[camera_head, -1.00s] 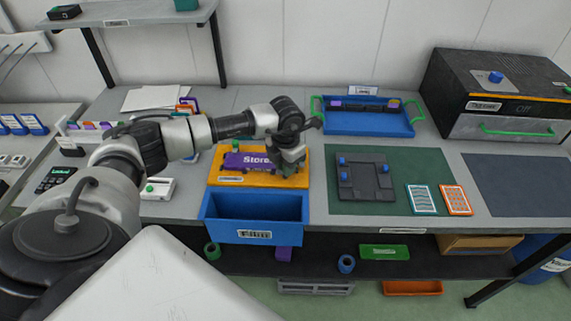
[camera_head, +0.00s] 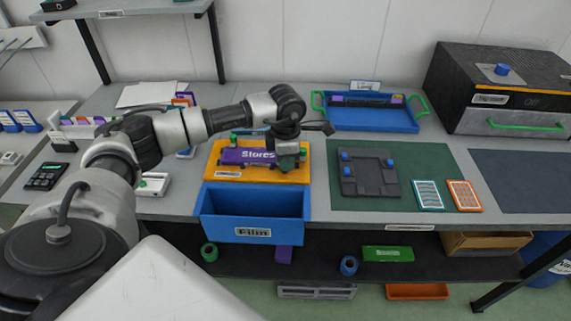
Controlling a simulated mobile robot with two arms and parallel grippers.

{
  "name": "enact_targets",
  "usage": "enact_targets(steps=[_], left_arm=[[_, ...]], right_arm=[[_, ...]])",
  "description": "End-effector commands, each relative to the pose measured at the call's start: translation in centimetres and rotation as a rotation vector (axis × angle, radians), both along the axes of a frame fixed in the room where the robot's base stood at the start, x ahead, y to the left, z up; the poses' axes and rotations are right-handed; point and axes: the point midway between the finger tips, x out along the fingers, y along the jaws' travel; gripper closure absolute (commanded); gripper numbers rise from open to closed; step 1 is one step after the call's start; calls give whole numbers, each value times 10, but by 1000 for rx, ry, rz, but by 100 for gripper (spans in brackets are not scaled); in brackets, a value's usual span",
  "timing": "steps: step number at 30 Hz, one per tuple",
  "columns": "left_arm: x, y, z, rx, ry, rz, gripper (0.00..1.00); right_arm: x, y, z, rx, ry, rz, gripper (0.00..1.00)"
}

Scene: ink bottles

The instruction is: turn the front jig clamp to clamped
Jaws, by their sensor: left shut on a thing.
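An orange jig board (camera_head: 225,171) lies on the bench and bears a purple bar (camera_head: 238,156) lettered "Stores". A green clamp knob (camera_head: 234,138) shows at the back left of the bar. My left gripper (camera_head: 287,165) points down at the right end of the bar. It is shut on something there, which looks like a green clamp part. Its jaws and wrist hide most of that part, so I cannot tell which way it is turned. My right gripper is not in view.
A blue bin (camera_head: 253,218) labelled "Film" is in front of the jig. A green mat (camera_head: 400,205) with a dark fixture (camera_head: 368,175) lies to the right. A blue tray (camera_head: 370,118) stands behind, and an oven-like box (camera_head: 510,100) at the far right.

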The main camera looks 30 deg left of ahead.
Motion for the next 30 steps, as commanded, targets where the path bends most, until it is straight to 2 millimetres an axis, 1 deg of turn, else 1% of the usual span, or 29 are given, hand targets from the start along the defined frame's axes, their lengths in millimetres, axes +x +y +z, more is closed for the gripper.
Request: enact_targets(steps=[1, 15, 24, 30], left_arm=[[1, 1, -3, 0, -5, -43, 100], [1, 0, -2, 0, -5, -490, 100], [0, 0, -1, 0, -6, -746, 100], [0, 0, 0, -1, -5, -869, 100]], right_arm=[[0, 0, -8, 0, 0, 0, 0], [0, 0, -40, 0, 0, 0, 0], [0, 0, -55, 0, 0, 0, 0], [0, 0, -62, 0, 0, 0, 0]])
